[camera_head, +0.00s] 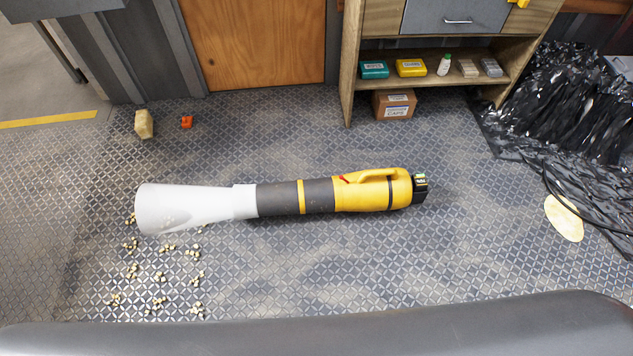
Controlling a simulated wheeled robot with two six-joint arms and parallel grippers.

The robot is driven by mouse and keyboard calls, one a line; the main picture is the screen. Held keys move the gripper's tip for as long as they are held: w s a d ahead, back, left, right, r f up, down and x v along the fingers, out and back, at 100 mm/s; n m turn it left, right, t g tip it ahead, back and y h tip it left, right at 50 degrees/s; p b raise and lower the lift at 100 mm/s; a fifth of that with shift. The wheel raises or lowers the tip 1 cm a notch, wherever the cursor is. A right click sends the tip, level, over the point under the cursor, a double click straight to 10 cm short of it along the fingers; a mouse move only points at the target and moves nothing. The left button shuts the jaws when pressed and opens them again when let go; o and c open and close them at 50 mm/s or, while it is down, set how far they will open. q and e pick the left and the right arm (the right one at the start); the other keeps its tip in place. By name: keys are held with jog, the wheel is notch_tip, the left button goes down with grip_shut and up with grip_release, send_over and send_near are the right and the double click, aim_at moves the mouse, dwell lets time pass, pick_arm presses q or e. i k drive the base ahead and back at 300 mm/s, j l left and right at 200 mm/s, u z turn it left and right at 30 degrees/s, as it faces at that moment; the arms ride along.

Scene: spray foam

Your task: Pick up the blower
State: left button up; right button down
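The blower (318,196) lies on its side on the metal-patterned floor in the middle of the head view. Its wide white nozzle (185,207) points left. Its grey tube leads right to a yellow body (400,188) with a handle (370,175) on the upper side and a black end piece at the far right. Several small pale foam pieces (160,276) lie on the floor by and below the nozzle. Neither of my grippers is in view.
A wooden shelf unit (348,60) with small boxes stands at the back, a cardboard box (394,104) below it. Black plastic sheeting (575,110) and a pale disc (564,218) lie at right. A tan block (144,124) and a small orange item (187,121) lie at upper left. Floor around the blower's right half is clear.

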aim_at(368, 191)
jog(key=i+l+u, duration=0.3)
jog(key=i+u, duration=0.2)
jog(key=i+l+u, duration=0.5)
jog(key=k+l+u, duration=0.2)
jog(key=l, duration=0.25)
jog(key=l+u, duration=0.2)
jog(key=l, duration=0.25)
jog(key=k+l+u, duration=0.2)
jog(key=l, duration=0.2)
jog(key=k+l+u, duration=0.2)
jog(key=l, duration=0.2)
jog(key=k+l+u, duration=0.2)
jog(key=k+l, duration=0.05)
jog(key=l, duration=0.1)
